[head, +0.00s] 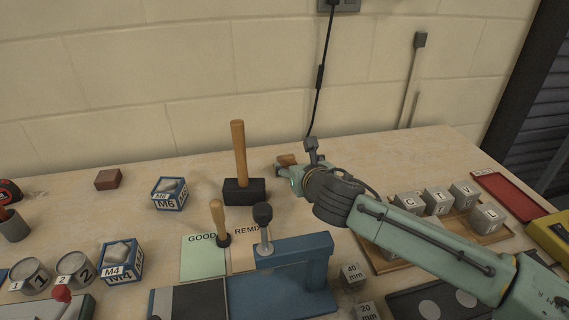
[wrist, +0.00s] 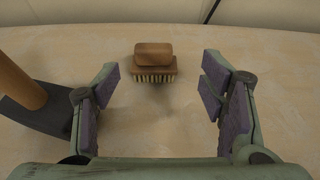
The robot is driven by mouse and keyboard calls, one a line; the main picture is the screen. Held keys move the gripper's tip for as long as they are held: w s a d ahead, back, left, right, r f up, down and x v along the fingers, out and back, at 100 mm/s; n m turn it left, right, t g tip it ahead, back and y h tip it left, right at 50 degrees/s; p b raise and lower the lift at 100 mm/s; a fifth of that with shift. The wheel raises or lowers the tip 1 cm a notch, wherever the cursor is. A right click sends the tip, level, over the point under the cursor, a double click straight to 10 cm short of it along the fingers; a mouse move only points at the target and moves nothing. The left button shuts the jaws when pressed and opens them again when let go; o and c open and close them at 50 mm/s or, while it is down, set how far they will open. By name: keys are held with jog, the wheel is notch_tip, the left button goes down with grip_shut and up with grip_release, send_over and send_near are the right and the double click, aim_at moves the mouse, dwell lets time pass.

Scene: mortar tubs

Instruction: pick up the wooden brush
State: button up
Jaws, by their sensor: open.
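The wooden brush (wrist: 153,63) lies on the bench in the wrist view, with a brown wooden block and pale bristles along its near side. It sits ahead of my gripper (wrist: 160,98), centred between the two fingers and a little beyond their tips. My gripper is open and empty, with purple pads facing each other. In the head view only part of the brush (head: 286,159) shows, at the far side of my gripper (head: 284,168); the gripper hides the rest.
A mallet with a dark head (head: 245,191) stands just left of my gripper; its head (wrist: 40,112) is close to the left finger. A blue press (head: 295,262) stands in front. A wooden tray (head: 385,263) with lettered cubes is under my arm. Bench right of the brush is clear.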

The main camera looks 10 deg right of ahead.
aim_at(287, 158)
jog(key=x, duration=0.2)
jog(key=p+x, duration=0.1)
jog(key=x, duration=0.1)
jog(key=a+p+x, duration=0.1)
jog(key=x, duration=0.1)
jog(key=shift+r, duration=0.25)
jog(key=shift+w+f, duration=0.2)
jog(key=shift+w, duration=0.15)
jog(key=c, duration=1.2)
